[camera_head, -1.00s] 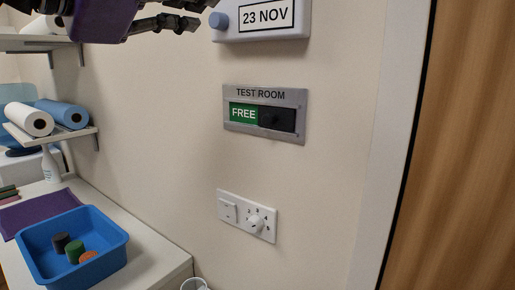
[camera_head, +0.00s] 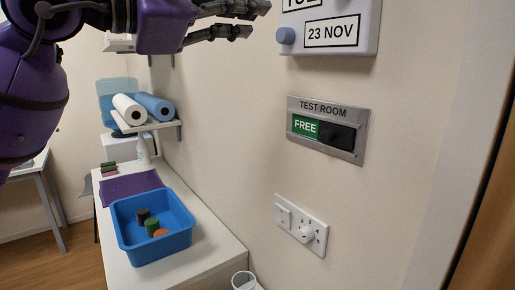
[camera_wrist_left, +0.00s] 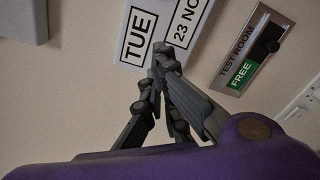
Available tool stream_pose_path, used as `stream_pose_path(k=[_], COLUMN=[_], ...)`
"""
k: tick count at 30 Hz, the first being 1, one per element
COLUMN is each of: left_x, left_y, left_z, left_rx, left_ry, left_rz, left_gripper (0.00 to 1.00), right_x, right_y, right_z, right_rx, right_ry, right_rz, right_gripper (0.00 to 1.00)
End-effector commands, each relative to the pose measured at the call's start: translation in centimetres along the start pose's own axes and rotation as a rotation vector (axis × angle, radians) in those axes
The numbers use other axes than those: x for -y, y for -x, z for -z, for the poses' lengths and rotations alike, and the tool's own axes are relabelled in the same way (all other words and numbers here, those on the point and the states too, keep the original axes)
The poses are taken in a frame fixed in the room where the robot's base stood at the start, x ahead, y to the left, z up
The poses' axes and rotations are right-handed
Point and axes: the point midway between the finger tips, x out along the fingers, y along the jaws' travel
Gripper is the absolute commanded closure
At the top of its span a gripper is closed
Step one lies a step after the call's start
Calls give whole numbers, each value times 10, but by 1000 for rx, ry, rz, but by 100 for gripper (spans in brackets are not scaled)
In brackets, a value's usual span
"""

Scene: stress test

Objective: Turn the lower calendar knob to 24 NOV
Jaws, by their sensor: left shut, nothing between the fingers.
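The wall calendar (camera_head: 369,40) is at the top right of the head view, its top cut off. Its lower window (camera_head: 331,32) reads 23 NOV. I cannot tell the depth gap. The knob is hidden there. My right gripper is not in view.
At left, a counter (camera_head: 215,252) holds a blue tray (camera_head: 178,251). A shelf (camera_head: 165,127) carries paper rolls. A wooden door (camera_head: 485,230) is at right.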

Motion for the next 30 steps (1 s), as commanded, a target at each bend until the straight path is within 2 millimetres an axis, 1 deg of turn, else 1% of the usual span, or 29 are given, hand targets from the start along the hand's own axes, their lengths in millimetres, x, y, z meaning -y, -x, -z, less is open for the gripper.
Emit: stream_pose_path(k=[5, 13, 15, 18, 24, 30], left_x=[0, 0, -1, -2, -1, 0], left_y=[-9, -42, -50, -59, -69, -70], left_z=[-2, -2, -3, -3, -2, -1], left_rx=[5, 5, 4, 3, 3, 3], left_ry=[-29, -28, -29, -30, -30, -29], left_rz=[-1, 0, 0, -2, -1, -2], left_gripper=[100, 100, 100, 100, 100, 100], right_x=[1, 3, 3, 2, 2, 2], right_y=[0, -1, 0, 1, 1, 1], right_z=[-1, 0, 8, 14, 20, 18], right_rx=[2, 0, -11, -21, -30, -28], right_ry=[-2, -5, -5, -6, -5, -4], right_rz=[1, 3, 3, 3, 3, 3], right_gripper=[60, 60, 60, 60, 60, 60])
